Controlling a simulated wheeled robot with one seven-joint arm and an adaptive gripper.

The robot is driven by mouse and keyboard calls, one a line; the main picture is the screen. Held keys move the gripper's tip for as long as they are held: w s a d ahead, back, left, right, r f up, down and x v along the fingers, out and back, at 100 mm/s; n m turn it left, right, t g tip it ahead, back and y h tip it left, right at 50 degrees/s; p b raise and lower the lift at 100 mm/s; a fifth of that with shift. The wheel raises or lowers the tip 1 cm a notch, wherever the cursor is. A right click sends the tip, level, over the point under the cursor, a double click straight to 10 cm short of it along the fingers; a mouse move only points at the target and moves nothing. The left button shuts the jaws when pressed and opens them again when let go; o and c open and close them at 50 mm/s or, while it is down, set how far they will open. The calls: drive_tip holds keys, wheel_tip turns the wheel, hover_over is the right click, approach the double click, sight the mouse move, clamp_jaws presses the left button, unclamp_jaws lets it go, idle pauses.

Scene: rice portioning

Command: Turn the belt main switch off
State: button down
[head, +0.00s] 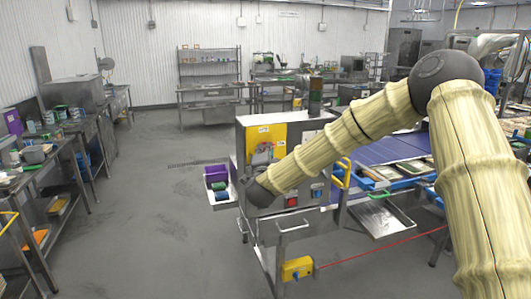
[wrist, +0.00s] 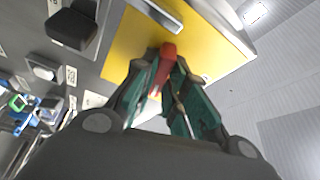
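The belt main switch has a red handle (wrist: 168,51) on a yellow plate (wrist: 125,45), seen in the wrist view. My gripper (wrist: 166,66) has its two dark green fingers on either side of the red handle, close against it, and appears shut on it. The handle's lower part is partly hidden between the fingers. In the head view the yellow plate (head: 265,132) is on the front of a grey machine cabinet (head: 239,150). My forearm and wrist cover part of that front, and the handle cannot be made out there.
A red button (head: 291,202) and a blue one sit lower on the cabinet. A purple bin (head: 215,174) is at its left side. A yellow box (head: 297,268) with a red cord stands low in front. The blue belt (head: 385,150) is to the right. Open floor lies left.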

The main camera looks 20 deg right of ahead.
drive_tip(key=shift+f+n+b, duration=0.15)
drive_tip(key=shift+n+b, duration=0.15)
drive_tip(key=shift+b, duration=0.3)
drive_tip(key=n+t+y+b, duration=0.1)
drive_tip(key=n+y+b, duration=0.1)
drive_tip(key=n+b, duration=0.4)
drive_tip(key=n+t+y+b, duration=0.2)
drive_tip(key=n+y+b, duration=0.1)
drive_tip(key=n+b, duration=0.3)
drive_tip(key=d+n+t+y+b, duration=0.1)
drive_tip(key=n+y+b, duration=0.1)
drive_tip(key=n+b, duration=0.4)
drive_tip(key=shift+f+b, duration=0.25)
drive_tip(key=shift+b, duration=0.25)
drive_tip(key=shift+n, duration=0.4)
drive_tip(key=c, duration=1.4)
unclamp_jaws()
drive_tip(key=shift+c, duration=0.2)
drive_tip(key=shift+r, duration=0.1)
